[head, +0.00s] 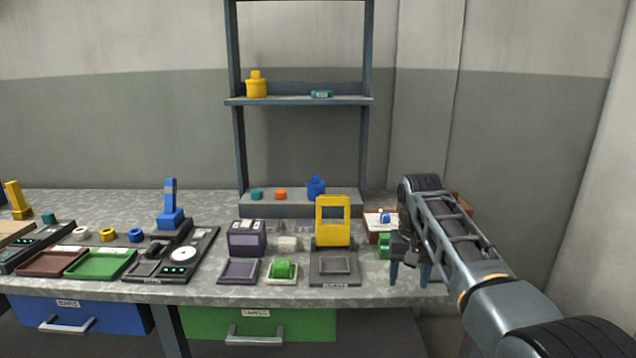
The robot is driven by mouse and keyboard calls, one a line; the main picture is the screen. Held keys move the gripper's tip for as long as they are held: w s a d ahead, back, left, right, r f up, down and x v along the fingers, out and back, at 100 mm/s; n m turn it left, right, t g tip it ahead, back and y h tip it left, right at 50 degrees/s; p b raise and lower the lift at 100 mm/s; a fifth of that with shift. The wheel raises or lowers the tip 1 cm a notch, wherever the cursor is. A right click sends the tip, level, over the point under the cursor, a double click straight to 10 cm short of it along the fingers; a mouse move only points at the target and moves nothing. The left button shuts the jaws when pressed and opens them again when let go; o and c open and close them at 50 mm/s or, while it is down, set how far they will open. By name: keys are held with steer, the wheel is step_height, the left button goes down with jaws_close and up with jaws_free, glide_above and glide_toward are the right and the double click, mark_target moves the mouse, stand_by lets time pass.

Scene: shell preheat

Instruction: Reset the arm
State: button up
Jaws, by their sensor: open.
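My arm reaches in from the lower right in the head view. My gripper (410,277) points down over the right end of the grey speckled workbench (205,291). Its two dark blue fingers are apart, and I see nothing held between them. A green object (384,245) stands just left of my gripper; I cannot tell if they touch. A small wooden box (378,237) with a white and blue item sits behind, partly hidden by my arm.
A yellow frame device (332,222), a purple-grey box (246,238) and a green block on a tray (283,269) stand left of my gripper. A blue press (171,215) is further left. A metal shelf (298,101) rises behind. Blue (80,314) and green (257,325) drawers are below.

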steer(key=s+a+f+t, duration=0.1)
steer(key=s+f, duration=0.3)
steer(key=f, duration=0.3)
steer(key=s+f+t+y, duration=0.1)
steer(key=s+f, duration=0.2)
steer(key=f, duration=0.3)
steer(key=s+a+f+t, duration=0.1)
steer(key=s+f, duration=0.3)
steer(key=f, duration=0.3)
steer(key=s+f+n+t, duration=0.15)
steer(key=s+f, duration=0.25)
steer(key=s, duration=0.5)
steer(key=s+f+m+t, duration=0.1)
steer(key=s+f+t, duration=0.15)
steer(key=s, duration=0.55)
steer(key=s+d+r+t, duration=0.15)
steer(key=s+r, duration=0.25)
steer(key=s, duration=0.7)
steer(key=s+r+t, duration=0.2)
steer(key=s+r, duration=0.3)
steer(key=s, duration=0.5)
steer(key=s+d+r+t, duration=0.1)
steer(key=s+r, duration=0.5)
steer(key=r, duration=0.4)
steer(key=s+d+r+n+t, duration=0.1)
steer(key=s+r+t, duration=0.1)
steer(key=s+r, duration=0.4)
step_height(320, 180, up, 4)
steer(key=shift+r+h, duration=0.2)
steer(key=shift+h, duration=0.1)
